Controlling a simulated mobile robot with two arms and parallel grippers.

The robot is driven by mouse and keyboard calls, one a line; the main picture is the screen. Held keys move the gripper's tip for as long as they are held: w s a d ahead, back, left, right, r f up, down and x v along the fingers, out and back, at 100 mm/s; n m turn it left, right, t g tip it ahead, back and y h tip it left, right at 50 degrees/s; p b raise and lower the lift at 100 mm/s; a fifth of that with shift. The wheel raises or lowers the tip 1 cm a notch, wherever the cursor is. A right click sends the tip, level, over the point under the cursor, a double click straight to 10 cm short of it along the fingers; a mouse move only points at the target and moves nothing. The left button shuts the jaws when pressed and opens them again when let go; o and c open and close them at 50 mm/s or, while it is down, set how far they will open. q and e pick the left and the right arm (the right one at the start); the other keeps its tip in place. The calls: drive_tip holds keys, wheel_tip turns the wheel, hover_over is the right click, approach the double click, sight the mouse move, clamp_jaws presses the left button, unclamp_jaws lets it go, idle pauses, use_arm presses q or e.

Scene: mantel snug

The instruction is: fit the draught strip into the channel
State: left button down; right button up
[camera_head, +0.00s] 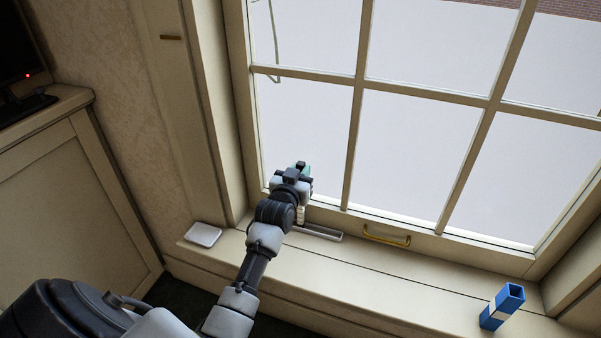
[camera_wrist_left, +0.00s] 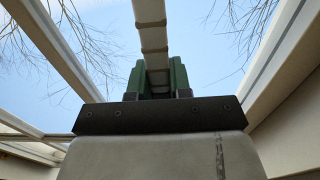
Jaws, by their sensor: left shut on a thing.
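My left gripper (camera_head: 300,168) is in front of the lower left of the window, above the sill. In the left wrist view its green fingers are shut on a pale, segmented draught strip (camera_wrist_left: 152,38), which runs upward out of the picture. In the head view the gripper hides most of the strip; a short pale piece (camera_head: 301,215) shows just below the wrist. A light grey channel-like rail (camera_head: 320,233) lies along the back of the sill, below the gripper. I cannot tell whether the strip touches it. My right gripper is not in view.
The sill (camera_head: 370,285) is mostly clear. A white pad (camera_head: 203,234) lies at its left, and a blue square tube (camera_head: 502,306) with a pale band stands at its right. A yellow handle (camera_head: 387,238) is on the window's bottom rail. A cabinet (camera_head: 75,190) stands at the left.

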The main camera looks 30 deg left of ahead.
use_arm(q)
drive_tip(key=c, duration=1.5)
unclamp_jaws()
drive_tip(key=shift+f, duration=0.15)
drive_tip(key=o, duration=0.5)
drive_tip(key=shift+c, duration=0.2)
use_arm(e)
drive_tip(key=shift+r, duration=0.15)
use_arm(q)
drive_tip(key=p+v, duration=0.2)
drive_tip(key=v, duration=1)
drive_tip(key=s+d+f+m+g+h, duration=0.1)
drive_tip(key=s+d+f+g+h, duration=0.2)
drive_tip(key=f, duration=0.4)
drive_tip(key=s+d+f+m+g+h, duration=0.1)
drive_tip(key=s+d+f+m+g, duration=0.2)
drive_tip(key=f, duration=0.4)
drive_tip(key=s+d+f+g, duration=0.4)
drive_tip(key=s+f, duration=0.2)
drive_tip(key=s, duration=0.2)
drive_tip(key=s+d+f+g, duration=0.4)
drive_tip(key=s+f, duration=0.2)
drive_tip(key=s, duration=0.3)
drive_tip(key=shift+d+m+g+h, duration=0.2)
drive_tip(key=shift+m+g+h, duration=0.1)
drive_tip(key=shift+m+g, duration=0.1)
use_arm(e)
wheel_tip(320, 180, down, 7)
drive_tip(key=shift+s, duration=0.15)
